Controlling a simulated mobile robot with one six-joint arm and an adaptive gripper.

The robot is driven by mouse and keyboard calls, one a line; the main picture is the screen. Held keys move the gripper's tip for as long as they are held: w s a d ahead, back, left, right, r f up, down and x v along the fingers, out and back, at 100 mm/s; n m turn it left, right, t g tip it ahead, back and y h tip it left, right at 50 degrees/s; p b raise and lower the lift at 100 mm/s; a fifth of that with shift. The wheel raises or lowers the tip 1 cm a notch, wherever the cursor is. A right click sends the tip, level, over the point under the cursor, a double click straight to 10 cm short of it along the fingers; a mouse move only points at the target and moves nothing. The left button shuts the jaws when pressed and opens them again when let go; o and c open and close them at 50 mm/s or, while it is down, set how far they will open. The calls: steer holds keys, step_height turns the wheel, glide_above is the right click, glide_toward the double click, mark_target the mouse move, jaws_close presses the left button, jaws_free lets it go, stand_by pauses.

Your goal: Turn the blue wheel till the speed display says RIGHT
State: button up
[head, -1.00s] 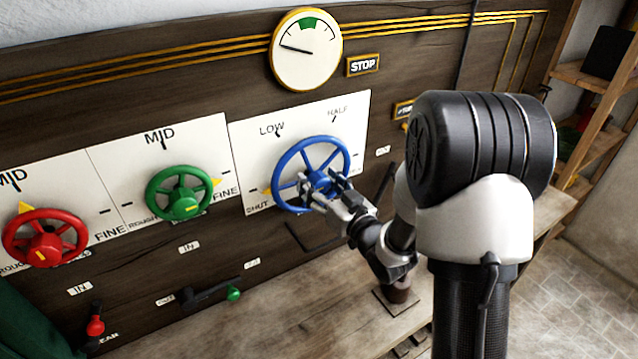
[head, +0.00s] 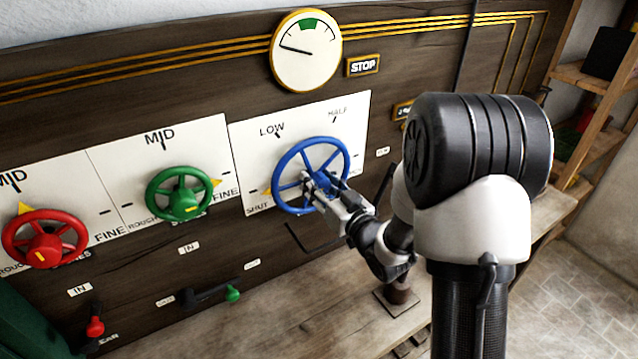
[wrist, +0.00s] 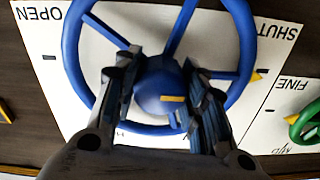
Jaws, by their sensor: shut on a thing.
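The blue wheel (head: 276,190) is upright on a white panel marked SHUT, LOW and HALF. A yellow pointer (head: 266,192) at its left rim is by SHUT. My gripper (head: 320,184) is at the wheel's centre, shut on its hub. In the wrist view my gripper's fingers (wrist: 163,92) lie on either side of the blue hub (wrist: 158,78), with the rim and spokes around them. The yellow pointer (wrist: 257,76) there is on the SHUT side. The speed display (head: 363,66) reads STOP. The round gauge (head: 300,68) beside it has its needle left, away from the green band.
A green wheel (head: 166,183) and a red wheel (head: 22,226) stand to the left on their own panels. Below them are a red-knobbed lever (head: 95,326) and a green-knobbed lever (head: 232,293). A wooden ledge (head: 290,325) runs under the board. Shelves (head: 590,80) stand at the right.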

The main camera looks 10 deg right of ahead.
mark_target(324, 189)
steer(key=shift+m, duration=0.3)
steer(key=m+b, duration=0.1)
steer(key=m, duration=1)
steer(key=shift+m, duration=0.3)
stand_by(0.4)
steer(key=o, duration=1.1)
steer(key=shift+c, duration=0.2)
steer(key=v, duration=0.7)
steer(key=shift+s, duration=0.3)
